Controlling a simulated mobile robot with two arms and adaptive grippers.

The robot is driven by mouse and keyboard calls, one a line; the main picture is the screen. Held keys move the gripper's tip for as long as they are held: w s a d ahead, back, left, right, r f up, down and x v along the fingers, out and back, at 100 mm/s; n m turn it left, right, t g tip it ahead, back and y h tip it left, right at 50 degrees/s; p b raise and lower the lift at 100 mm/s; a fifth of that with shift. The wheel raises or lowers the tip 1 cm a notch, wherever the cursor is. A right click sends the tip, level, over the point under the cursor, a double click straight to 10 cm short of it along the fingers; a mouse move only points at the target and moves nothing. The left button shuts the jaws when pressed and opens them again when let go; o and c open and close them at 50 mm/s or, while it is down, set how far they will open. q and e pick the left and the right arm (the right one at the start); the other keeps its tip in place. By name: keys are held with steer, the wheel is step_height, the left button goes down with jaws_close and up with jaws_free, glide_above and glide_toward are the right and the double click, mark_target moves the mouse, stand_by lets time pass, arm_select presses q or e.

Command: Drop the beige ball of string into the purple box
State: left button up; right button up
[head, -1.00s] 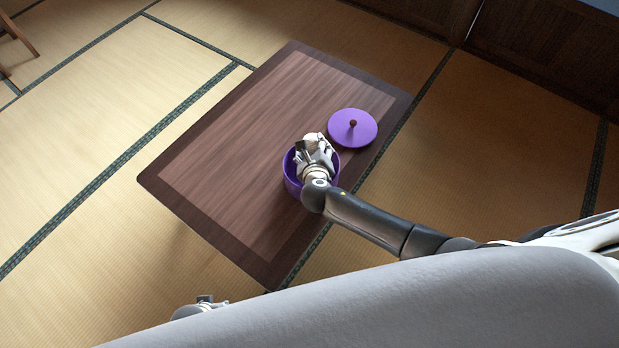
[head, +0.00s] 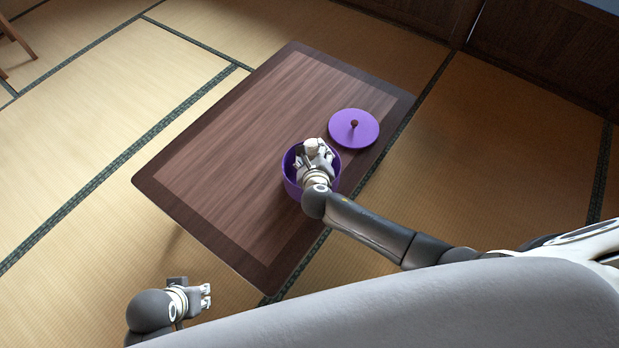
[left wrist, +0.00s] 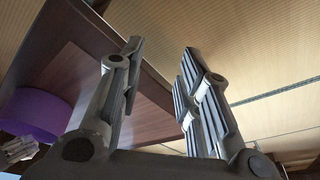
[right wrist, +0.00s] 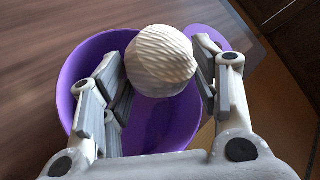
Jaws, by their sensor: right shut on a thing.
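The beige ball of string (right wrist: 160,60) sits between the fingers of my right gripper (right wrist: 162,72), which is shut on it. It also shows pale in the head view (head: 313,146). The purple box (head: 290,186) is a round, open container on the low table. My right gripper and the ball are over its opening; in the right wrist view the purple inner wall (right wrist: 80,72) shows around and below the ball. My left gripper (head: 207,296) is off the table's near left side. In the left wrist view its fingers (left wrist: 162,60) are apart with nothing between them.
The purple lid (head: 353,128) with a dark knob lies flat on the wooden table (head: 240,130) beside the box. The table's left part is bare. Tatami floor (head: 110,150) surrounds it. A wooden piece of furniture (head: 15,38) shows at the far left.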

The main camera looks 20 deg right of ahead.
steer(key=shift+f+b, duration=0.5)
steer(key=shift+b, duration=0.05)
steer(key=shift+f+b, duration=0.3)
steer(key=shift+b, duration=0.05)
steer(key=shift+f+b, duration=0.55)
steer(key=shift+b, duration=0.2)
arm_select(q)
steer(key=v, duration=0.6)
arm_select(e)
steer(key=shift+f, duration=0.1)
arm_select(q)
steer(key=shift+a, duration=0.15)
arm_select(e)
steer(key=o, duration=1.1)
step_height(320, 180, up, 10)
